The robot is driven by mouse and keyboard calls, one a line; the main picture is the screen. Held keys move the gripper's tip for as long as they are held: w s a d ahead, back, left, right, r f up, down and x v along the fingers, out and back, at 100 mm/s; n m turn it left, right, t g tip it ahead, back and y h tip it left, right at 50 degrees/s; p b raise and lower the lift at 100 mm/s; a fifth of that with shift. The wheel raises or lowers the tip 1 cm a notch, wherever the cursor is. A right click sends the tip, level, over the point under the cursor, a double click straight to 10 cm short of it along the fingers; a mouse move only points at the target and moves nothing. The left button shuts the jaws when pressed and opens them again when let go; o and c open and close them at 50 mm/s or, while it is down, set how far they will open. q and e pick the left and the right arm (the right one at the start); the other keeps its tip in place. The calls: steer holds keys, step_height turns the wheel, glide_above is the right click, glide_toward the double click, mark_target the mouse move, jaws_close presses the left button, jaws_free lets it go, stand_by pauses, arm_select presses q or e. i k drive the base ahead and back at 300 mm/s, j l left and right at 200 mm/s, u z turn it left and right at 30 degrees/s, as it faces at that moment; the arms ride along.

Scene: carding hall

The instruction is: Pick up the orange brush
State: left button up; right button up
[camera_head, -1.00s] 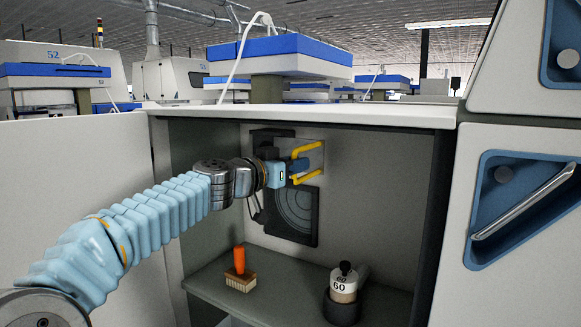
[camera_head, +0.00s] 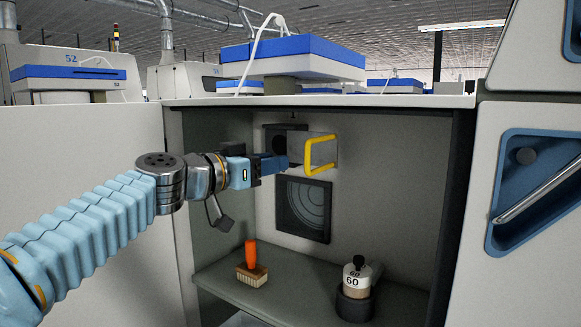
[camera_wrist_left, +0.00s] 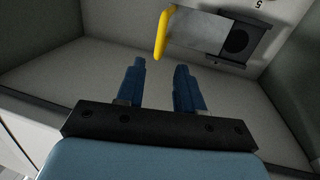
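The orange brush (camera_head: 250,262) stands on the lower shelf inside the cabinet, orange handle up and tan bristles down, in the head view. My left gripper (camera_head: 286,165) is well above it, in front of the cabinet's back wall. Its fingers are apart and empty in the left wrist view (camera_wrist_left: 160,80). A yellow handle (camera_head: 308,155) stands just beyond the fingertips, clear of them; it also shows in the left wrist view (camera_wrist_left: 161,34). The brush is out of the left wrist view. My right gripper is in neither view.
The handle sits on a grey plate (camera_head: 325,150) beside a dark fitting with a round opening (camera_wrist_left: 238,40). A dark square panel with rings (camera_head: 303,209) is below. A pot marked 60 (camera_head: 354,290) stands right of the brush. Shelf space between them is clear.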

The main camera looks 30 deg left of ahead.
mark_target(249, 271)
steer(key=k, duration=1)
